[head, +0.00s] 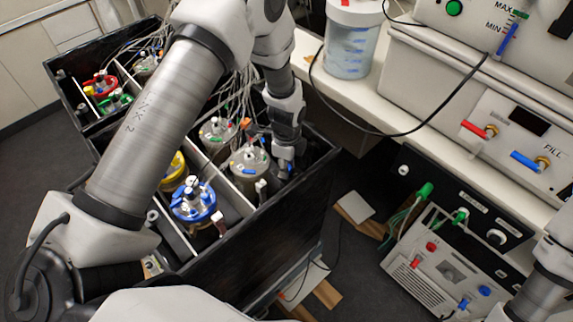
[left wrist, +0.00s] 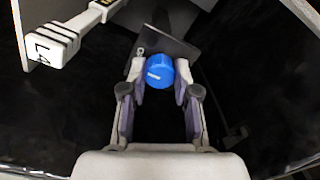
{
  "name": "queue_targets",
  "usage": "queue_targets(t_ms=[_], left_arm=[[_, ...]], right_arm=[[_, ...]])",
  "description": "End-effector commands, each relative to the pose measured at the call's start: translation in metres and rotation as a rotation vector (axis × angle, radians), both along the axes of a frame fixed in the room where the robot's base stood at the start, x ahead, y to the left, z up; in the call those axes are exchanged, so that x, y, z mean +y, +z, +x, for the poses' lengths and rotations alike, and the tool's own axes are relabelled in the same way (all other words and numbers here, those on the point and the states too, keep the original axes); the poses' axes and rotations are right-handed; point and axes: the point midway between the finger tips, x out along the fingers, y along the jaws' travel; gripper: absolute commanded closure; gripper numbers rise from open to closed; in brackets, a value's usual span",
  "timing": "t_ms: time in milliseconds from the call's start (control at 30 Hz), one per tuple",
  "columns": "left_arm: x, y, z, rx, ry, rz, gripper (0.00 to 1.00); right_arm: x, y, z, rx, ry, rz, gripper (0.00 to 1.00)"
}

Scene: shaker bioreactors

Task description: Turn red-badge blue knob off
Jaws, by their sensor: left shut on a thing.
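A blue knob (left wrist: 160,72) with a white mark on its face sits between the fingertips of my left gripper (left wrist: 159,80) in the left wrist view. The fingers touch it on both sides, and the gripper is shut on it. In the head view my left gripper (head: 285,165) points down into the right end of the black box, and the knob there is hidden or too small to make out. I cannot see a red badge beside this knob. My right gripper is out of view; only part of my right arm shows at the lower right.
The black box (head: 270,235) holds several vessels, including one with a blue ring (head: 193,201) and one with a grey lid (head: 249,160). Tubes and cables hang close to my left arm. A white handle-like part (left wrist: 60,42) lies near the gripper.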

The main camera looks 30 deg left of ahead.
Motion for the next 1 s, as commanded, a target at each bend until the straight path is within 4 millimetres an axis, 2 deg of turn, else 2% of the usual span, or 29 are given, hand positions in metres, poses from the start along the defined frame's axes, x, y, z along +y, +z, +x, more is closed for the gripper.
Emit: queue_targets(t_ms=[100, 133, 167, 200, 467, 567, 667, 900, 1000], left_arm=[[0.0, -0.002, -0.001, 0.004, -0.001, 0.001, 1.0], [0.0, -0.002, -0.001, 0.004, -0.001, 0.001, 0.59], [0.0, -0.002, -0.001, 0.004, -0.001, 0.001, 0.49], [0.0, -0.001, -0.001, 0.003, 0.0, 0.001, 0.45], [0.0, 0.0, 0.0, 0.001, 0.0, 0.0, 0.45], [0.0, 0.006, 0.0, 0.001, 0.0, 0.0, 0.45], [0.0, 0.023, 0.001, -0.002, 0.0, 0.0, 0.45], [0.0, 0.085, 0.001, -0.002, 0.0, 0.0, 0.45], [-0.001, 0.104, 0.001, 0.0, 0.0, 0.0, 0.45]], right_arm=[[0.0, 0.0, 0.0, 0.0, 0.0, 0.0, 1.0], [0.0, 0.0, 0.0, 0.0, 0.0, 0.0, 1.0], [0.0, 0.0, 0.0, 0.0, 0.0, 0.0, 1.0], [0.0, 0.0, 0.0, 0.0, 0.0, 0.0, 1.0], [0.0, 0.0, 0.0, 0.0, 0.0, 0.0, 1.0], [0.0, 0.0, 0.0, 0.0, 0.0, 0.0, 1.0], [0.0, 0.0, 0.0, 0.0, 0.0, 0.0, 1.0], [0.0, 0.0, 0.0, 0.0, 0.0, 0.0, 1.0], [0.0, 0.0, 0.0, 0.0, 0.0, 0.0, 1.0]])
